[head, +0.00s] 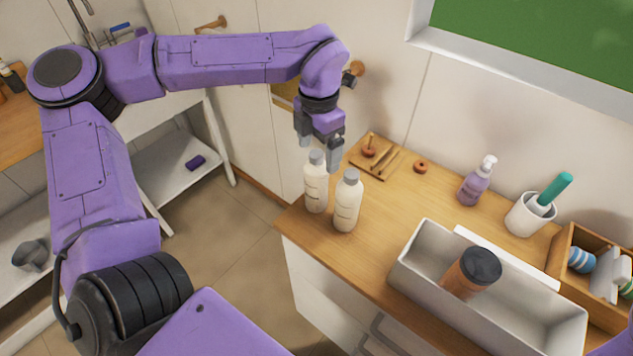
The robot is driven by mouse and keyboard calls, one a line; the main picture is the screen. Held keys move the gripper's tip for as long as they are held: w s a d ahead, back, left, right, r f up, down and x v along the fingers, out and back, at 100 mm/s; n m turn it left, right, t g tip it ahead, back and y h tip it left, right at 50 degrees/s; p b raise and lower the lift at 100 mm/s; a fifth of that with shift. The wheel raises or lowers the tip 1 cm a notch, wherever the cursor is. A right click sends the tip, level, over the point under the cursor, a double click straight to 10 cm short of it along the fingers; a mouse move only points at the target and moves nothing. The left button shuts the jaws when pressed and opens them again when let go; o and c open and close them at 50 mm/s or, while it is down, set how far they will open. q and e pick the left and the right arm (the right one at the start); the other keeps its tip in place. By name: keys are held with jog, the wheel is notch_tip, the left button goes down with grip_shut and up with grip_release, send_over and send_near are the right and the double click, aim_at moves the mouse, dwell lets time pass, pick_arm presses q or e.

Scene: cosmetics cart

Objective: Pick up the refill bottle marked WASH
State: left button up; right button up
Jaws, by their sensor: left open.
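Two cream refill bottles with grey caps stand upright, close together, at the left end of the wooden cart top. One is the left bottle (316,190), the other the right bottle (347,207). Both carry small dark print too small to read, so I cannot tell which is marked WASH. My left gripper (335,160) points down with its jaws open, just behind and above the two caps. Its fingers appear close to the caps; I cannot tell whether they touch. Nothing is seen between the fingers. My right gripper is not in view.
A white bin (405,262) holds a brown jar with a black lid (473,272). A small wooden tray (372,160), a purple pump bottle (478,182), a white cup (525,216) and a wooden box (565,250) stand behind. The wood around the two bottles is bare.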

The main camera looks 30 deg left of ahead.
aim_at(316, 182)
pick_arm(q)
jog(key=f, duration=0.2)
jog(key=f+p, duration=0.1)
jog(key=f, duration=0.1)
jog(key=shift+a+f, duration=0.2)
jog(key=shift+f, duration=0.05)
jog(key=shift+r, duration=0.1)
grip_shut()
